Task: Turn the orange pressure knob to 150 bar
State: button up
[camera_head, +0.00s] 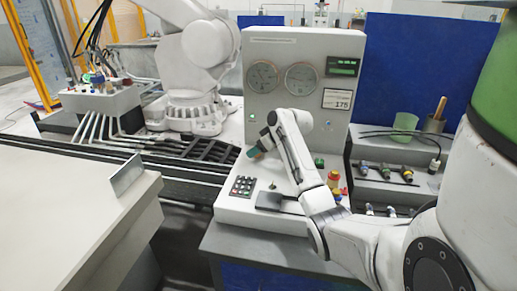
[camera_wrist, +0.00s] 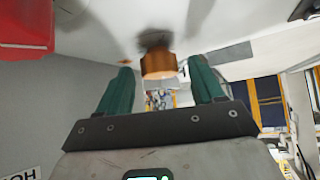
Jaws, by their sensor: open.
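The orange-brown knob (camera_wrist: 158,64) shows in the wrist view, on a short dark shaft against the pale panel. My gripper (camera_wrist: 161,76) is open, with one green finger on each side of the knob. Gaps show between the knob and both fingers, and I cannot tell how far it reaches in between them. In the head view my gripper (camera_head: 257,147) is at the lower front of the grey control panel (camera_head: 262,42). The knob is hidden there behind my gripper and arm. The panel has two round gauges, a green display (camera_head: 343,66) and a label reading 175.
A keypad (camera_head: 243,186) and several coloured controls sit on the console's sloped deck. A red object (camera_wrist: 25,25) is at the wrist view's upper left. A white robot arm (camera_head: 196,60) stands left of the panel. A green cup (camera_head: 404,122) stands on the right.

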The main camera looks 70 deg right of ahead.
jog(key=shift+c, duration=0.2)
jog(key=c, duration=1)
